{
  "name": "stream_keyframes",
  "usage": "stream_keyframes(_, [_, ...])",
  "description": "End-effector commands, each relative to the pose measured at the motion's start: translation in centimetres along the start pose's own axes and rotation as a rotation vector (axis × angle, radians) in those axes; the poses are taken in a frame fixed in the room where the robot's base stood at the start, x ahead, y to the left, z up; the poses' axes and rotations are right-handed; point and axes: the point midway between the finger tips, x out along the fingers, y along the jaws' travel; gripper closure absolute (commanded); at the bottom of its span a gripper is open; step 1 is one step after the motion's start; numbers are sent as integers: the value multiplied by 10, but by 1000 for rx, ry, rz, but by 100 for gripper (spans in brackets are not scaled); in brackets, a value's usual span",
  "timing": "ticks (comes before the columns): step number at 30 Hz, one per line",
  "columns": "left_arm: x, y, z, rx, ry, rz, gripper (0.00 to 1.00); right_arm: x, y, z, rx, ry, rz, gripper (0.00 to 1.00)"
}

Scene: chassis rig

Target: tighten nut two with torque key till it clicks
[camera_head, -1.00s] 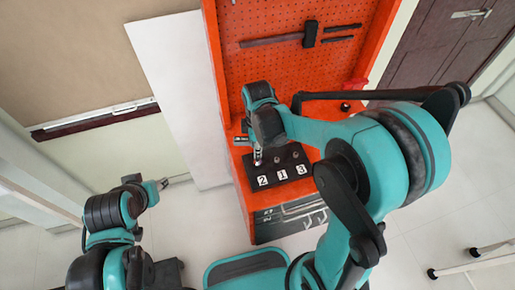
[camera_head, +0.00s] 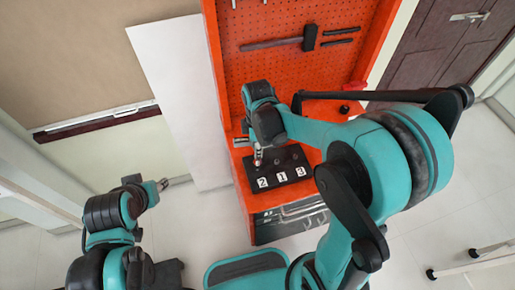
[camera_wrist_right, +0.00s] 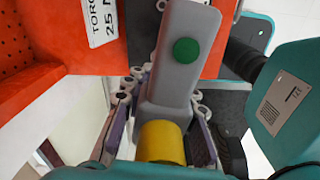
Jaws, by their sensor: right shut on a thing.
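A black block (camera_head: 291,173) on the orange bench carries white labels 2, 1 and 3. My right gripper (camera_head: 258,160) is over the end of the block by label 2 (camera_head: 262,183) and hides nut two. In the right wrist view my right gripper (camera_wrist_right: 160,130) is shut on the torque key (camera_wrist_right: 178,60), a grey tool with a yellow band (camera_wrist_right: 161,142) and a round green spot (camera_wrist_right: 186,50). The key's far end is hidden there. My left gripper (camera_head: 163,184) is away at the left, beside the bench; its fingers are too small to read.
The orange pegboard (camera_head: 270,62) behind the bench holds a hammer (camera_head: 309,37) and other tools. A white panel (camera_head: 180,90) leans left of the bench.

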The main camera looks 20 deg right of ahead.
Motion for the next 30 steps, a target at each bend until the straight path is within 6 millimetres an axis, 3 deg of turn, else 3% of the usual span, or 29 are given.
stream_keyframes(16, [-19, 0, -14, 0, 0, 0, 62, -30, 0, 0, 0, 0, 0, 100])
stream_keyframes(30, [-21, 0, -15, 0, 0, 0, 62, -34, 0, 0, 0, 0, 0, 100])
